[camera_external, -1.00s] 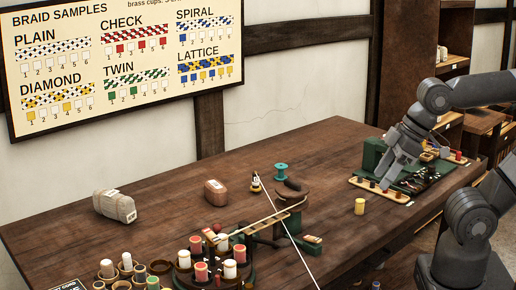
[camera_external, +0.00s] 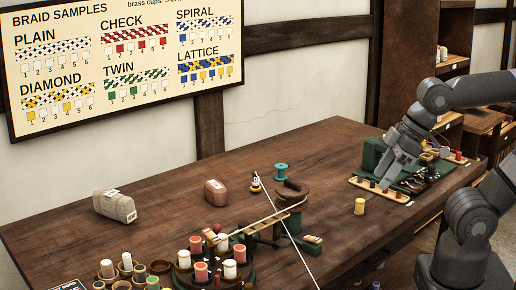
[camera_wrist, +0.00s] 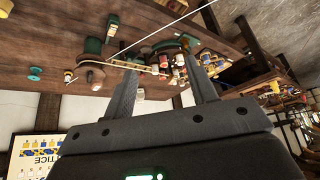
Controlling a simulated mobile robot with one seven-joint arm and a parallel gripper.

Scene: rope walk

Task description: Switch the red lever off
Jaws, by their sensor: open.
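My gripper (camera_external: 387,184) is open, low over the green stand (camera_external: 373,155) at the right of the bench, well away from the machine. In the wrist view my open gripper (camera_wrist: 160,62) has the machine in the distance between and beyond its fingers.
A yellow spool (camera_external: 360,206) stands left of my gripper. A teal spool (camera_external: 281,172), a brown block (camera_external: 215,192) and a wrapped bundle (camera_external: 115,206) stand on the bench (camera_external: 150,175). The bench's back left is mostly clear.

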